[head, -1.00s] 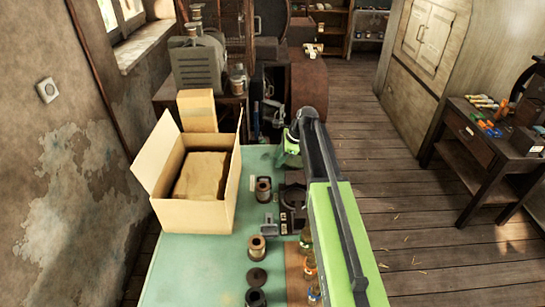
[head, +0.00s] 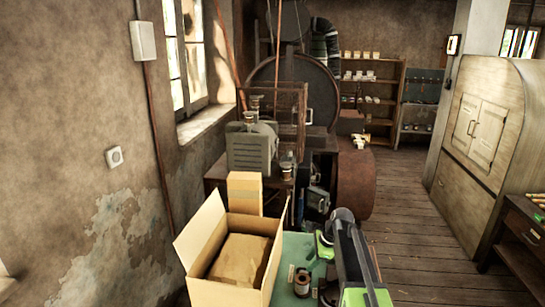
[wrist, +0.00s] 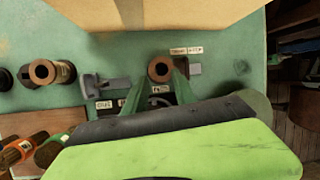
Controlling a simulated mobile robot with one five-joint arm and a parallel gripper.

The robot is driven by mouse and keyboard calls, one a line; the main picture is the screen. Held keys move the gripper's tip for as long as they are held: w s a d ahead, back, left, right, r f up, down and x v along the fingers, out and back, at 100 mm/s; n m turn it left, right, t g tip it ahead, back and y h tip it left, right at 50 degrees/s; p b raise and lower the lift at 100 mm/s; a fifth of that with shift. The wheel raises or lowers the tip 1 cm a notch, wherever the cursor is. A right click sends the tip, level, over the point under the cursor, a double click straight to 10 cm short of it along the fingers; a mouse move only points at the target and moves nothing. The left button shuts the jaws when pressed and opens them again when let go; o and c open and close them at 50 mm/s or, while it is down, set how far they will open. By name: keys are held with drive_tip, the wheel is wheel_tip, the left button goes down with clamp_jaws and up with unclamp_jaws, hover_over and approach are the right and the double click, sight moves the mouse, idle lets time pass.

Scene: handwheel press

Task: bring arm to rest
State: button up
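My gripper (wrist: 158,88) shows at the centre of the wrist view, with two green fingers spread apart and nothing visibly held. A brown, ring-topped spool (wrist: 160,68) appears between and beyond the fingertips, on the green tabletop. In the head view my arm reaches forward over the table at the bottom, with my gripper (head: 322,246) near its far end. The spool (head: 302,283) stands to the left of the arm there. My arm link hides much of the lower wrist view. A handwheel press cannot be made out clearly.
An open cardboard box (head: 236,262) with brown contents stands left of my arm; its side (wrist: 160,14) fills the top of the wrist view. More spools (wrist: 42,71) and a small grey block (wrist: 104,88) lie left of the fingers. Open wooden floor (head: 415,250) lies right.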

drive_tip(key=s+f+n+g+h+b, duration=0.1)
drive_tip(key=s+f+n+h+b, duration=0.1)
drive_tip(key=s+n, duration=0.7)
drive_tip(key=s+f+n+g+h+b, duration=0.1)
drive_tip(key=s+f+n+h, duration=0.1)
drive_tip(key=s+f+n, duration=0.3)
drive_tip(key=s+n, duration=0.4)
drive_tip(key=s, duration=0.3)
drive_tip(key=shift+s+f+b, duration=0.2)
drive_tip(key=shift+b, duration=0.15)
